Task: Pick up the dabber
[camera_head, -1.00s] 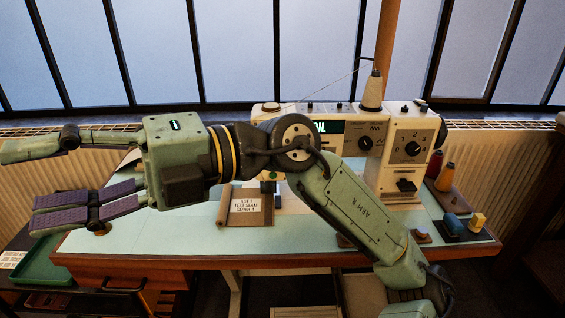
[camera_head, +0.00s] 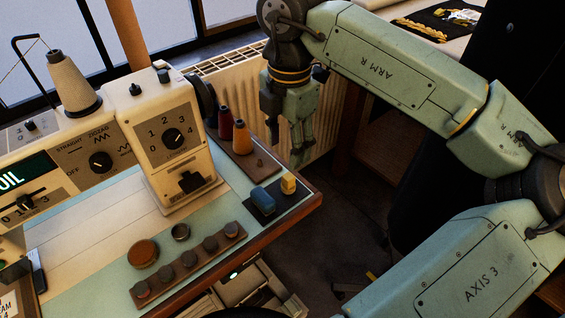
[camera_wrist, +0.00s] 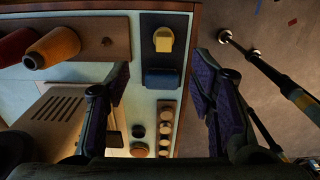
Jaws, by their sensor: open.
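A small yellow piece (camera_head: 288,184) and a blue rounded block (camera_head: 262,198) sit on a black pad (camera_head: 264,216) at the table's right corner. I cannot tell for certain which of them is the dabber. In the wrist view the yellow piece (camera_wrist: 163,39) is upper centre, with the blue block (camera_wrist: 161,78) just below it. My gripper (camera_head: 300,150) hangs pointing down, beyond the table's right edge in the head view. In the wrist view its fingers (camera_wrist: 162,68) are open and empty, apart on either side of the blue block in the picture.
Red and orange thread spools (camera_head: 242,136) stand on a brown board behind the pad. The sewing machine (camera_head: 160,130) is to the left. A strip with several round knobs (camera_head: 188,266) lies along the front. Floor (camera_head: 320,230) is open right of the table.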

